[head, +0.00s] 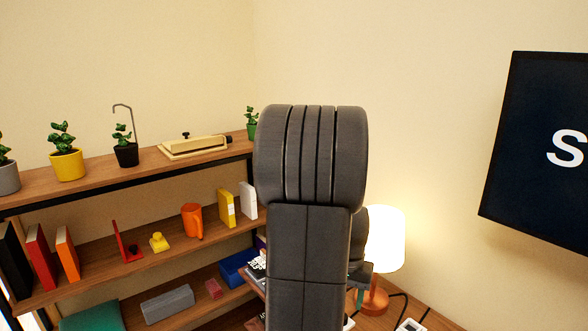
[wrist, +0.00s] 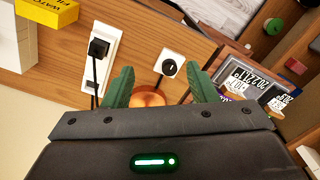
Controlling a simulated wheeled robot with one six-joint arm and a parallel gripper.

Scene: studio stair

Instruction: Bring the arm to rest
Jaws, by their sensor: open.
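My arm (head: 308,240) rises upright in the middle of the head view, its dark grey links covering part of the shelves and corner. My gripper (wrist: 161,78) shows in the wrist view with its two green fingers spread wide apart and nothing held between them. In the head view the gripper is mostly hidden behind the arm, with only a dark part and a bit of green at its right, in front of the lamp (head: 385,238). The copper lamp base (wrist: 150,98) shows behind the fingers in the wrist view; I cannot tell the gap to it.
A wooden shelf unit (head: 95,268) with potted plants, books and an orange mug (head: 192,221) stands at left. A dark screen (head: 540,150) hangs at right. In the wrist view, a white power strip (wrist: 112,50), a plugged socket (wrist: 181,62) and a yellow box (wrist: 48,10) lie near the fingers.

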